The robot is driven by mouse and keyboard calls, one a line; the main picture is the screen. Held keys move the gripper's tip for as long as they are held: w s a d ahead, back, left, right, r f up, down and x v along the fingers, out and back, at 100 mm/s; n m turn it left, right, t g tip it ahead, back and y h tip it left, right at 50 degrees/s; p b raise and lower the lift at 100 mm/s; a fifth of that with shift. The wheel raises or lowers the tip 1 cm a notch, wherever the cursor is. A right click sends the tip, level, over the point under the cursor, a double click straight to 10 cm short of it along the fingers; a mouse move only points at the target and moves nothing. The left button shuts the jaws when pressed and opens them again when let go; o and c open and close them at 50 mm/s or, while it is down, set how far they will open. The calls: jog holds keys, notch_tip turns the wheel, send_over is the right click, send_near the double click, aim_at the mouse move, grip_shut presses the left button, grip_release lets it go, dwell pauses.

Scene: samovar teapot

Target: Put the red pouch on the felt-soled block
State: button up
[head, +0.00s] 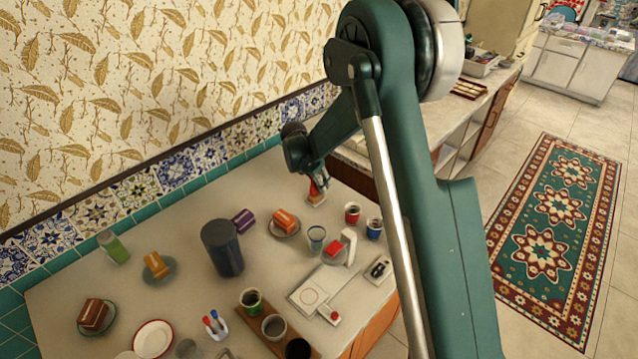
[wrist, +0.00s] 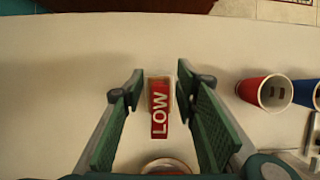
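A small red piece with white letters "LOW" (wrist: 159,110) lies between my fingers in the wrist view, with a pale edge at its far end. In the head view red (head: 314,188) shows under my gripper (head: 322,182), above a tan part; I cannot tell whether this is the red pouch or a labelled block. My gripper, also in the wrist view (wrist: 158,100), is open, with gaps on both sides of the red piece. Another small red item (head: 333,248) lies on a pale dish beside a white upright piece (head: 348,245). The felt-soled block is not clearly identifiable.
A red cup (wrist: 265,92) and a blue cup (head: 374,228) stand right of the gripper. A saucer with orange cake (head: 284,221), a purple item (head: 243,221) and a dark cylinder (head: 222,248) stand left. The counter beyond the red piece is bare in the wrist view.

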jog(key=shift+r, duration=0.15)
jog(key=p+v, duration=0.1)
jog(key=v, duration=1.1)
dwell(0.3)
jog(key=shift+d, duration=0.1)
dwell(0.5)
jog(key=s+d+r+m+t+y, duration=0.1)
jog(key=s+d+r+m, duration=0.5)
jog(key=s+d+r, duration=0.3)
jog(key=s+d+r+m+y, duration=0.1)
jog(key=s+d+r+m, duration=0.55)
jog(key=s+r, duration=0.45)
jog(key=s+d+f+m+t, duration=0.1)
jog(key=s+d+m, duration=0.2)
jog(key=s+m, duration=0.4)
jog(key=s+d+f+m+t+y, duration=0.1)
jog(key=s+d+m, duration=0.3)
jog(key=s, duration=1.4)
jog(key=m+t, duration=0.1)
jog(key=m, duration=0.2)
jog(key=shift+f, duration=0.2)
